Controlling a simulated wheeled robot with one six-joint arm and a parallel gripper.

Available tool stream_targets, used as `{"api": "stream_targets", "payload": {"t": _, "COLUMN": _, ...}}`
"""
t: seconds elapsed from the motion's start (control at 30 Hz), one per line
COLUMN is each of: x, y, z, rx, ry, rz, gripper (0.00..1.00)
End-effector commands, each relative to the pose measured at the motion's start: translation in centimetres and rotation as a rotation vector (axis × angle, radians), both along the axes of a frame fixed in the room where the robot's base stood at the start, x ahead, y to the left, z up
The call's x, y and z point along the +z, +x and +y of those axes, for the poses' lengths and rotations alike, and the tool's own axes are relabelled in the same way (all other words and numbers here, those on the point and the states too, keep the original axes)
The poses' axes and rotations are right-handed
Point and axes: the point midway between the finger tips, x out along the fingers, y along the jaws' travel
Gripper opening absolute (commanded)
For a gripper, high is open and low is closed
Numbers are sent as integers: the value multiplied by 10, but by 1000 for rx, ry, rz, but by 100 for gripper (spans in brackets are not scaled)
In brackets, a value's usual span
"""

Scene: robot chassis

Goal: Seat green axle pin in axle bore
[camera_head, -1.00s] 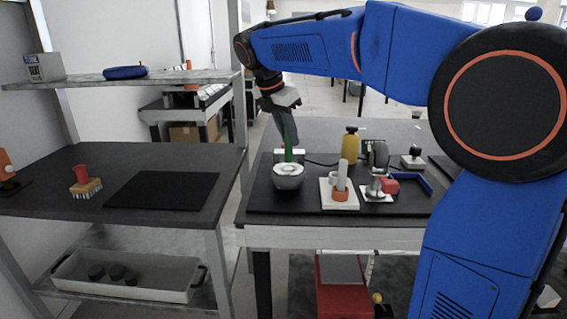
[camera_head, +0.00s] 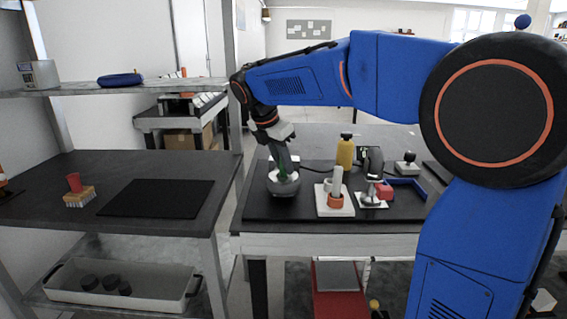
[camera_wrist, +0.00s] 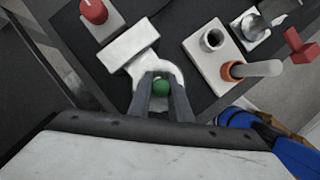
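My gripper (camera_head: 283,168) points down over the light grey, rounded axle block (camera_head: 284,188) on the dark mat. In the wrist view, my gripper's fingers (camera_wrist: 162,92) close on both sides of the round green end of the axle pin (camera_wrist: 161,87). A little green of the pin (camera_head: 283,176) shows in the head view, low at the block's top. The wrist view shows the white block (camera_wrist: 128,46) with its ring-shaped end around the fingertips. The bore is hidden behind the fingers and pin, so I cannot tell how deep the pin sits.
Right of the block stand a white base with an orange collar (camera_head: 335,201) and upright rod, a yellow bottle (camera_head: 345,150), a grey fixture (camera_head: 374,165), a red block (camera_head: 384,191) and a blue tray (camera_head: 409,186). A shelf with a dark mat (camera_head: 156,197) is at left.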

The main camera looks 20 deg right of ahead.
Motion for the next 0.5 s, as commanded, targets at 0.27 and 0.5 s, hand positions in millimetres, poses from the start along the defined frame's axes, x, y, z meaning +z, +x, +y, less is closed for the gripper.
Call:
{"api": "stream_targets", "payload": {"t": 0.27, "x": 0, "y": 0, "z": 0, "rx": 0, "ry": 0, "rz": 0, "gripper": 37}}
{"api": "stream_targets", "payload": {"t": 0.5, "x": 8, "y": -1, "z": 2, "rx": 0, "ry": 0, "rz": -1, "gripper": 37}}
